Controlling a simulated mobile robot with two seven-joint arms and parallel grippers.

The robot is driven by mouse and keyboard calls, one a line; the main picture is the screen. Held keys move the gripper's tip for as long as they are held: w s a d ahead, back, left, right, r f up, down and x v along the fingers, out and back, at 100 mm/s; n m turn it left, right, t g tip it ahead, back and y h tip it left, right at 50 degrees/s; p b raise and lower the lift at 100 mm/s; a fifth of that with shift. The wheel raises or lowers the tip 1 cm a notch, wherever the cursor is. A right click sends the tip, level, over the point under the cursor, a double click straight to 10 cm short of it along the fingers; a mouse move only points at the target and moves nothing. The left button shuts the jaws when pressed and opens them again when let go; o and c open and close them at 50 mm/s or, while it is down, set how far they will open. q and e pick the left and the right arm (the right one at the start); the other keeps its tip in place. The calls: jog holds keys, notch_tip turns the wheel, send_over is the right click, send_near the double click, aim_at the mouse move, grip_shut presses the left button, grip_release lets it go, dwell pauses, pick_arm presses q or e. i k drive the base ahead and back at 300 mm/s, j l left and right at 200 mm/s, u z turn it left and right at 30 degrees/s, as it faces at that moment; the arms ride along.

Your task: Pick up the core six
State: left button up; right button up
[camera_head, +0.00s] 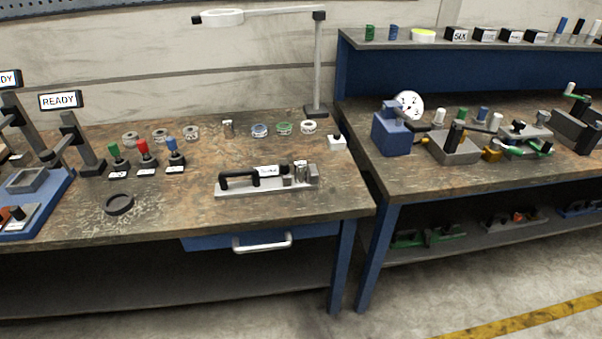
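I cannot tell which object is the core six, as most small labels are unreadable here. Neither of my grippers is in view.
Green, red and blue-topped handles (143,153) stand left of centre, beside a dark ring (118,204). A lamp post (317,70) rises at the back. The right bench (420,185) holds a blue dial gauge (392,134) and several fixtures. A narrow gap separates the benches.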

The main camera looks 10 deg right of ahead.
aim_at(300, 164)
jog(key=i+l+u, duration=0.25)
jog(key=l, duration=0.5)
jog(key=l+u, duration=0.2)
jog(key=l, duration=0.6)
jog(key=i+l+u, duration=0.25)
jog(key=l, duration=0.6)
jog(key=k+j, duration=0.05)
jog(key=k, duration=0.05)
